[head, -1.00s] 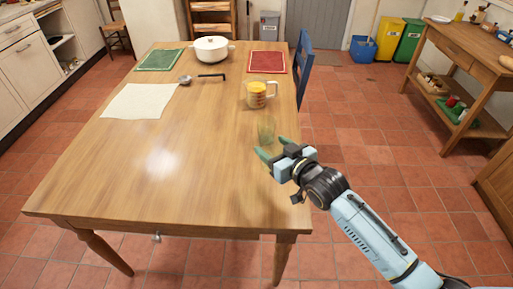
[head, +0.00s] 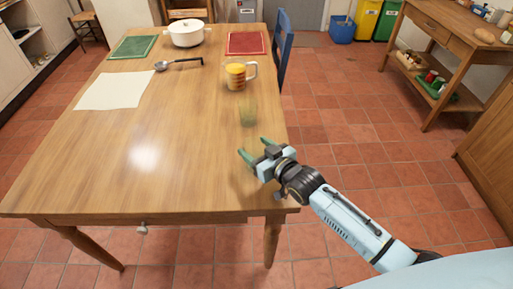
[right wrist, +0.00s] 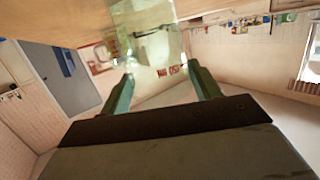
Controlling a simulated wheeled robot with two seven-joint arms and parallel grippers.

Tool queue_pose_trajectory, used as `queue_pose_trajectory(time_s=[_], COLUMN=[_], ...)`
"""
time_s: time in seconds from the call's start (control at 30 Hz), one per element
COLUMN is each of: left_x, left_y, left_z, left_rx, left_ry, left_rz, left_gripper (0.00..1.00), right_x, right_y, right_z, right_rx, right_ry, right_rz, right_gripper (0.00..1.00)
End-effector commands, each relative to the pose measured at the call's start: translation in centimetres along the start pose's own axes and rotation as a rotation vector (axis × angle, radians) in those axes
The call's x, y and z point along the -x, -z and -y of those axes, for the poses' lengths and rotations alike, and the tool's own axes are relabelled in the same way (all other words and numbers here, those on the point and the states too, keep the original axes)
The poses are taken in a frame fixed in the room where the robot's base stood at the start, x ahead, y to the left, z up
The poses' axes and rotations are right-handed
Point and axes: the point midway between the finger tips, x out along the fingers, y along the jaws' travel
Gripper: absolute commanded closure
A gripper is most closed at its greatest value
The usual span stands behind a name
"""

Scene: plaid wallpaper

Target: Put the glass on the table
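The clear greenish glass (head: 248,112) stands upright on the wooden table (head: 180,130), near its right edge. In the right wrist view the glass (right wrist: 150,42) is beyond the fingertips, and the table (right wrist: 50,15) fills the upper left. My right gripper (head: 254,147) is open and empty, on the near side of the glass and apart from it. Its two green fingers (right wrist: 160,80) are spread wide in the right wrist view. My left gripper is not in view.
A mug with orange markings (head: 236,76) stands behind the glass. A white pot (head: 186,35), a ladle (head: 178,64), a green mat (head: 133,46), a red mat (head: 247,43) and a white cloth (head: 115,90) lie farther back. The table's front half is clear.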

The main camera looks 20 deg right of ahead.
Motion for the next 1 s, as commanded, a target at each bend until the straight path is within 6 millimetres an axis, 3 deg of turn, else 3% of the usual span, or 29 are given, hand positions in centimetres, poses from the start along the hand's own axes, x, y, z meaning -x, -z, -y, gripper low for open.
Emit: queue_pose_trajectory(time_s=[0.03, 0.13, 0.53, 1.0], left_x=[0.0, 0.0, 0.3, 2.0], left_y=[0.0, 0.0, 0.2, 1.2], left_z=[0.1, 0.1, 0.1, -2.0], left_rx=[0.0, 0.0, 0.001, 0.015], left_ry=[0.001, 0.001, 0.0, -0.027], left_rz=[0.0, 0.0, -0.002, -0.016], left_gripper=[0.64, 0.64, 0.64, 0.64], right_x=[0.0, 0.0, 0.5, 9.2], right_y=[0.0, 0.0, 0.3, 0.3], right_z=[0.0, 0.0, 0.0, 0.0], right_rx=[0.0, 0.0, -0.001, -0.001], right_ry=[0.0, 0.0, 0.0, 0.0], right_rz=[0.0, 0.0, 0.002, 0.004], right_gripper=[0.31, 0.17, 0.17, 0.17])
